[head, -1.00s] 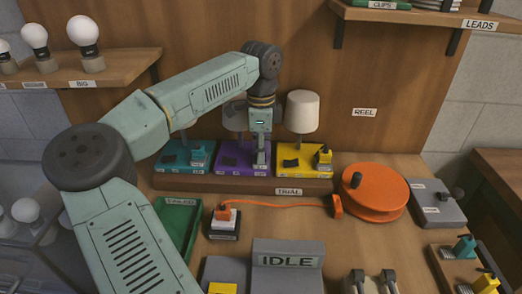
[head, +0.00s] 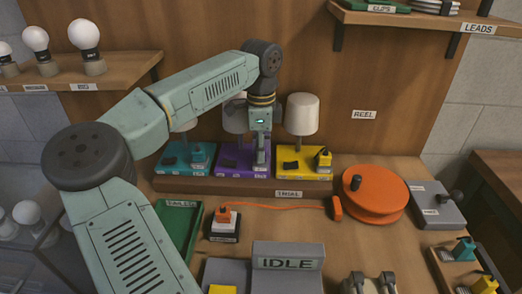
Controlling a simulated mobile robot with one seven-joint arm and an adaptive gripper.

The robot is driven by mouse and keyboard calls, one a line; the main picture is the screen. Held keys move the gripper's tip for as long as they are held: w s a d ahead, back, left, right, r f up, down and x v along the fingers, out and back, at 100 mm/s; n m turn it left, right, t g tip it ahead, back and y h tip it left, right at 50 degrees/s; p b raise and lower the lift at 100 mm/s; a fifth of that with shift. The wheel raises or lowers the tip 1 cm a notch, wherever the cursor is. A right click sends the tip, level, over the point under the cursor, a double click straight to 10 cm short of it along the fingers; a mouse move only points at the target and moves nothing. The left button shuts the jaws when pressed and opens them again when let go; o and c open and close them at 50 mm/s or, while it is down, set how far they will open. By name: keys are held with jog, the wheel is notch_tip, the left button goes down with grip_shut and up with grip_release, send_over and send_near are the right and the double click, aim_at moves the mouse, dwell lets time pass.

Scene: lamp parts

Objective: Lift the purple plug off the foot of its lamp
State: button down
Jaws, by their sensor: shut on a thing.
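The purple lamp foot (head: 228,163) stands on the wooden step at the back of the bench, between a teal foot (head: 171,160) and a yellow foot (head: 292,174). My gripper (head: 262,163) points straight down over the right part of the purple foot. It is shut on the purple plug, which is mostly hidden by the fingers. I cannot tell whether the plug touches the foot or is just clear of it. The purple lamp's white shade (head: 235,117) is partly behind my arm.
A teal plug (head: 199,153) and a yellow plug (head: 323,158) sit on the neighbouring feet, close on either side. The yellow lamp's shade (head: 301,114) stands near my gripper's right. In front lie an orange reel (head: 375,202) with its cord and a green tray (head: 178,226).

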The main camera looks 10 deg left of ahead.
jog(key=shift+r, duration=0.25)
jog(key=shift+r, duration=2.45)
